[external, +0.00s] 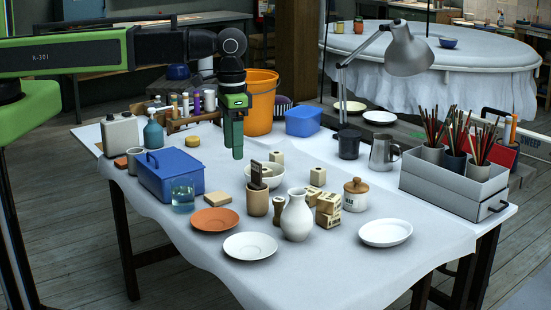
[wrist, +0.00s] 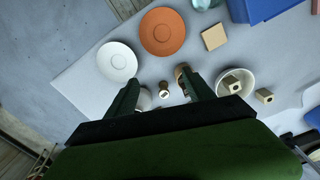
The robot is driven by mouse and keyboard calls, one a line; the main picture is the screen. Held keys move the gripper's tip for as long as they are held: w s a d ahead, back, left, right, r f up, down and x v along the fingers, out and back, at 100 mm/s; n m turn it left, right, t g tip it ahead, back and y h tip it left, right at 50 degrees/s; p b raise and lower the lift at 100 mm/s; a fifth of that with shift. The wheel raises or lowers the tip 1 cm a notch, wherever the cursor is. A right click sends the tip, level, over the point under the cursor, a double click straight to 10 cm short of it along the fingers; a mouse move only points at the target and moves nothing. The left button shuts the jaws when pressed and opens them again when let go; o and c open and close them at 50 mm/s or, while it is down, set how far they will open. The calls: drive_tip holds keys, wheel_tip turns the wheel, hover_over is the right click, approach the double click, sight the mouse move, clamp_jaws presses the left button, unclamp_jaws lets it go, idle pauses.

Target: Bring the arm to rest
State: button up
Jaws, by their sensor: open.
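My gripper (external: 237,152) hangs pointing down from the green and black arm, above the middle of the cloth-covered table (external: 330,270). In the wrist view its two dark green fingers (wrist: 163,86) stand apart with nothing gripped between them. Below the gap I see a small stamp-like piece (wrist: 164,89). In the external view the fingers are in front of the back part of the table, apart from the orange bucket (external: 262,105). The arm reaches in from the left.
Below stand a white vase (external: 297,218), a brown cup (external: 257,200), a white bowl (external: 272,176), a lidded jar (external: 355,195), a terracotta plate (external: 214,220) and a blue box (external: 165,180). A lamp (external: 408,52) and a grey brush crate (external: 440,192) stand right. The front table edge is clear.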

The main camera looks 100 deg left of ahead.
drive_tip(key=s+d+m, duration=0.5)
drive_tip(key=s+d, duration=0.3)
drive_tip(key=d, duration=0.3)
drive_tip(key=shift+s, duration=0.25)
